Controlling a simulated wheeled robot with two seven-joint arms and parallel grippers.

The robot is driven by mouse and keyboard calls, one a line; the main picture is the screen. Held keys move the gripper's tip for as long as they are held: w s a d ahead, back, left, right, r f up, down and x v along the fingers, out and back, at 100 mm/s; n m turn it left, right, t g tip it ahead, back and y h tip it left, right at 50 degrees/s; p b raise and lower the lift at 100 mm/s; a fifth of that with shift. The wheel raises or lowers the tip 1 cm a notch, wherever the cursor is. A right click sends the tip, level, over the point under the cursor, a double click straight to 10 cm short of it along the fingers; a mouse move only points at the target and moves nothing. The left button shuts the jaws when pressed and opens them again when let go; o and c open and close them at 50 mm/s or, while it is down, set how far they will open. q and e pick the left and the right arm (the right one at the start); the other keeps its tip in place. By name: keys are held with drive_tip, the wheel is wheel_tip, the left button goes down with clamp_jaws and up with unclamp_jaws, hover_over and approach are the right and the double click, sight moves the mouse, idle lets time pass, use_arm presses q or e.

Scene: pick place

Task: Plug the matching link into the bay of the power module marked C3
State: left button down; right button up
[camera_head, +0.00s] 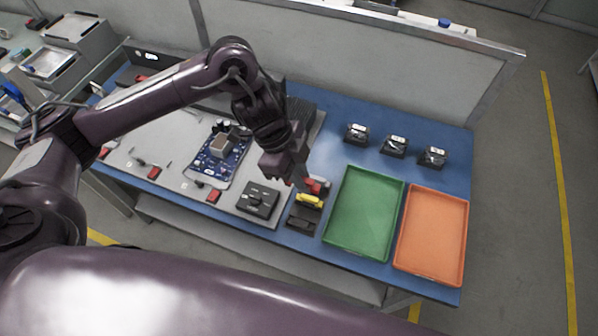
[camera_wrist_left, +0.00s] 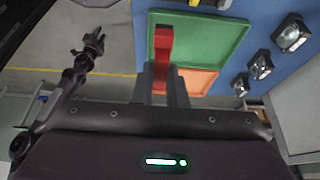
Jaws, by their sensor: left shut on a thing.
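My left gripper (camera_head: 302,184) is over the blue table beside the green tray. In the left wrist view it (camera_wrist_left: 165,88) is shut on a red link (camera_wrist_left: 163,45). Red also shows at the fingertips in the head view (camera_head: 317,186). A yellow link (camera_head: 310,200) lies just below it on a dark holder (camera_head: 301,223). A black module (camera_head: 258,199) with small marks on top sits left of the holder. The marking C3 cannot be read. My right gripper (camera_wrist_left: 92,42) shows small in the left wrist view; its jaws are unclear.
A green tray (camera_head: 333,236) and an orange tray (camera_head: 434,278) stand to the right. Three black units (camera_head: 357,134) are at the back. A blue circuit board (camera_head: 201,165) and several red blocks (camera_head: 213,195) lie on the grey panel at left. A low partition (camera_head: 400,62) bounds the back.

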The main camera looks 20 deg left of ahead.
use_arm(q)
drive_tip(key=shift+r+p, duration=1)
drive_tip(key=shift+r, duration=0.05)
drive_tip(key=shift+f, duration=0.1)
